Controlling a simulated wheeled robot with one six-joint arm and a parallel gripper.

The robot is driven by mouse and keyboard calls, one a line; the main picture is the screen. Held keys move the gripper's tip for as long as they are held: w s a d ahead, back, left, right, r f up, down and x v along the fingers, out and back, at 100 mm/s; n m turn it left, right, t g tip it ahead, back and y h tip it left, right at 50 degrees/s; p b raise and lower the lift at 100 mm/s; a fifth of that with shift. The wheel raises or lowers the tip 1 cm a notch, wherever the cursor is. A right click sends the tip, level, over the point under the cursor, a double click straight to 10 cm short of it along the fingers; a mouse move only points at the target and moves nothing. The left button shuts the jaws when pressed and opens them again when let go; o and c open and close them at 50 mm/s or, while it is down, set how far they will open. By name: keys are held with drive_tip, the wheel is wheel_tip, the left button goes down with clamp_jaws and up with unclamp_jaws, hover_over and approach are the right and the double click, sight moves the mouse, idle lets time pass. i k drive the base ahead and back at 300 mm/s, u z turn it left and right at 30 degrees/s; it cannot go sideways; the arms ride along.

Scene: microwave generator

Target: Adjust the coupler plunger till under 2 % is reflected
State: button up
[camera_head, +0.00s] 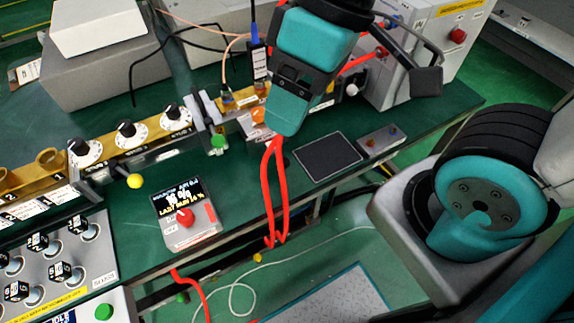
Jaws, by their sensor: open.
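My gripper (288,108) hangs at the top centre over the far end of the brass waveguide (52,188). It is open; its fingertips are not clearly shown, and I see nothing held. The waveguide carries three black knobs on white dials, including the middle knob (126,129). A yellow ball knob (135,181) and a green knob (218,142) stick out along its front, left of my gripper. I cannot tell which part is the coupler plunger.
A red cable (267,200) loops down over the bench edge below my gripper. A black pad (327,157) and a small grey box (382,140) lie to the right. Grey cabinets (100,75) fill the back left.

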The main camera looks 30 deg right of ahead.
sight(286, 161)
drive_tip(key=k, duration=0.85)
drive_tip(key=u, duration=0.55)
